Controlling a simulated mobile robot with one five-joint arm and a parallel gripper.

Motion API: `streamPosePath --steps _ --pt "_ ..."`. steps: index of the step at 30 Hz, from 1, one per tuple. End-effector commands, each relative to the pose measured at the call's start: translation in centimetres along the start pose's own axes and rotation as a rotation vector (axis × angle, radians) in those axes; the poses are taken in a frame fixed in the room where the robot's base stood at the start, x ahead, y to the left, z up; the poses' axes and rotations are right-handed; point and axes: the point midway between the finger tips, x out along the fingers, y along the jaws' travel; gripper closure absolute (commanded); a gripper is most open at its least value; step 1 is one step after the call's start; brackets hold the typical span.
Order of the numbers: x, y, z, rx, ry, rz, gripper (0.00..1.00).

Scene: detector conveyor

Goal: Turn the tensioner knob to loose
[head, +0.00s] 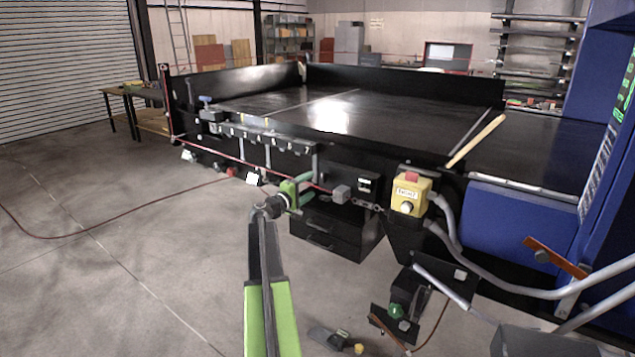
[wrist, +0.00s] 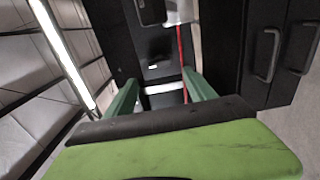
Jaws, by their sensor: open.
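My gripper (head: 298,187) is in front of the conveyor's near side, with its green fingers pointing towards it. The wrist view shows the two fingers of my gripper (wrist: 160,88) apart, with nothing held between them. A blue knob (head: 206,99) stands at the left end of the conveyor (head: 400,95), well left of my gripper. A green knob (head: 396,311) is low at the right, on a dark bracket. I cannot tell which of the two is the tensioner knob; neither is in my gripper.
A red cord (head: 215,158) runs along the conveyor's side to a grey box (head: 341,193); the cord (wrist: 182,65) passes near my right finger. A yellow button box (head: 411,194) and grey conduits stand right. A black drawer cabinet (head: 325,235) is below. The floor left is mostly clear.

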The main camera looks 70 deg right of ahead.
Motion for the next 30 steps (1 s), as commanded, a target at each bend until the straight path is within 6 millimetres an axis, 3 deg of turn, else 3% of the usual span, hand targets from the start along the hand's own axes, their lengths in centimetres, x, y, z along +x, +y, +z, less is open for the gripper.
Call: streamPosePath --steps 1,6,12,30 --pt "-1.8 0.0 0.2 0.000 0.002 0.000 0.36" --pt "-6.2 0.0 0.2 -0.001 0.002 0.000 0.36" --pt "-9.3 0.0 0.1 -0.001 0.000 0.000 0.36" --pt "-9.9 0.0 -0.1 -0.001 0.001 0.000 0.36"
